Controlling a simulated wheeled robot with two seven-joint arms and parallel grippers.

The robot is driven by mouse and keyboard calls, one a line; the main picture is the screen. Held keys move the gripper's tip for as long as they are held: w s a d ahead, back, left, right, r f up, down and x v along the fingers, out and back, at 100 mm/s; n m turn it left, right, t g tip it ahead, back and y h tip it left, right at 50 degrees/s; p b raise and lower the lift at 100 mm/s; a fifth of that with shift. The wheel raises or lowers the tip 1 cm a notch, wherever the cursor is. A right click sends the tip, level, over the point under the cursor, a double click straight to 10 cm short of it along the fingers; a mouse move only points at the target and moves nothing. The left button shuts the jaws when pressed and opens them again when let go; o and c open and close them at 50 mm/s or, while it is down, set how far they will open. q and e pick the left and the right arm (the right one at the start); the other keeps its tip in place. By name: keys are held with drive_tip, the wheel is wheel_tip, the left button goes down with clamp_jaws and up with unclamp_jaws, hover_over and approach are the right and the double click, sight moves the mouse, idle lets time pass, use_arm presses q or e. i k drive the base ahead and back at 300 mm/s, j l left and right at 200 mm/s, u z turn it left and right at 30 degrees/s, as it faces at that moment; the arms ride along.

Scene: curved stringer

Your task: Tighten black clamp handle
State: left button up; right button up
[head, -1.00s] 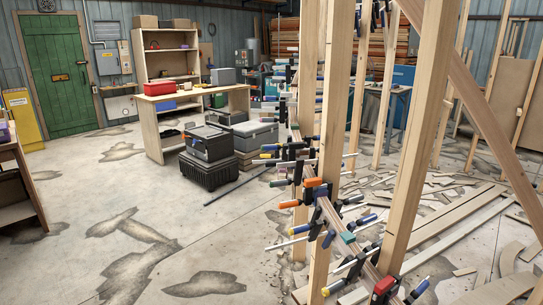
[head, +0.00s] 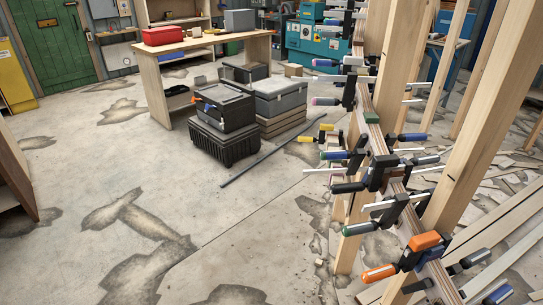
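Many bar clamps grip a curved, laminated wooden stringer (head: 366,102) that runs between upright posts at the right of the head view. Several clamps have black handles. Other handles are coloured, including an orange handle (head: 380,273) near the bottom. Which black handle the task means cannot be told. Neither of my grippers is in view, and how tight each clamp is cannot be seen.
Wooden posts (head: 400,70) stand close around the stringer. Black and grey cases (head: 225,107) stand left of it, by a wooden workbench (head: 262,50). A thin dark bar (head: 270,152) lies on the floor. Loose planks (head: 500,215) lie at right. The stained concrete floor at left is open.

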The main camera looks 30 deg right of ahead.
sight(344, 188)
drive_tip(key=i+j+u, duration=0.15)
drive_tip(key=i, duration=0.95)
drive_tip(key=i+z, duration=0.25)
drive_tip(key=z, duration=0.15)
drive_tip(key=i+j+z, duration=0.2)
drive_tip(key=z, duration=0.25)
drive_tip(key=i+j+z, duration=0.25)
drive_tip(key=z, duration=0.15)
drive_tip(key=i+j+z, duration=0.2)
drive_tip(key=z, duration=0.25)
drive_tip(key=j, duration=0.1)
